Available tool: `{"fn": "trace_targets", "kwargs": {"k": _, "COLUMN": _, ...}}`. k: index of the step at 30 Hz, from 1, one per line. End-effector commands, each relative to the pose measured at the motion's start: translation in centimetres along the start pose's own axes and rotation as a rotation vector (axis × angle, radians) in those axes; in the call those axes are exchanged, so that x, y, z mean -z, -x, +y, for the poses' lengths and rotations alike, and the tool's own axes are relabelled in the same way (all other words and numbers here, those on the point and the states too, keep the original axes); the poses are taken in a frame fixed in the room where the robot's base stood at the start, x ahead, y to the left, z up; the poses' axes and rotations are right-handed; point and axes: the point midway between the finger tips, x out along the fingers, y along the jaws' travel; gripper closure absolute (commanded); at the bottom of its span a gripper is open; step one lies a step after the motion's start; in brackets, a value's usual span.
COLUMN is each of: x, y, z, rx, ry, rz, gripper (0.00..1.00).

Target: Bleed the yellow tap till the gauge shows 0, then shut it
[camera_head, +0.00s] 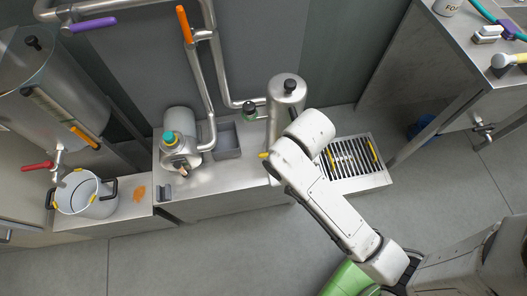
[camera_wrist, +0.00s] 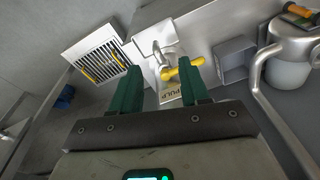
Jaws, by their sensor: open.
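The yellow tap (camera_wrist: 183,70) shows in the wrist view as a yellow lever handle on a steel body, just beyond my fingertips and nearer the right finger. A small piece of its yellow handle (camera_head: 264,156) shows in the head view beside my arm. My gripper (camera_wrist: 160,68) is open, with two green fingers and nothing between them; contact with the handle cannot be made out. In the head view my arm hides the gripper and most of the tap. The steel vessel (camera_head: 287,98) with a black knob stands behind it. I cannot make out a gauge reading in either view.
A drain grate (camera_head: 348,158) lies right of the vessel, and a grey bin (camera_head: 226,140) left of it. A PULP label (camera_wrist: 171,92) lies below the tap. A pump (camera_head: 180,152) and steel pipes stand left. A pot (camera_head: 88,192) sits under a red-handled tap (camera_head: 38,165).

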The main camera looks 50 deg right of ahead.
Motion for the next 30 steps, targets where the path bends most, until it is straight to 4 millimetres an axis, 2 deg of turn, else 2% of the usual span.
{"fn": "trace_targets", "kwargs": {"k": 1, "x": 0.6, "y": -0.8, "z": -0.8, "rx": 0.002, "ry": -0.104, "rz": 0.008, "gripper": 0.55}}
{"fn": "trace_targets", "kwargs": {"k": 9, "x": 3.8, "y": -2.3, "z": -4.3, "rx": 0.015, "ry": -0.733, "rz": 0.042, "gripper": 0.55}}
{"fn": "trace_targets", "kwargs": {"k": 15, "x": 5.6, "y": -2.9, "z": -6.4, "rx": 0.032, "ry": -1.113, "rz": 0.059, "gripper": 0.55}}
{"fn": "trace_targets", "kwargs": {"k": 18, "x": 6.2, "y": -2.9, "z": -7.0, "rx": 0.039, "ry": -1.229, "rz": 0.064, "gripper": 0.55}}
{"fn": "trace_targets", "kwargs": {"k": 23, "x": 6.5, "y": -3.1, "z": -7.3, "rx": 0.042, "ry": -1.306, "rz": 0.067, "gripper": 0.55}}
{"fn": "trace_targets", "kwargs": {"k": 26, "x": 6.6, "y": -3.9, "z": -7.3, "rx": 0.041, "ry": -1.311, "rz": 0.067, "gripper": 0.55}}
{"fn": "trace_targets", "kwargs": {"k": 30, "x": 6.7, "y": -6.1, "z": -7.2, "rx": 0.039, "ry": -1.31, "rz": 0.066, "gripper": 0.55}}
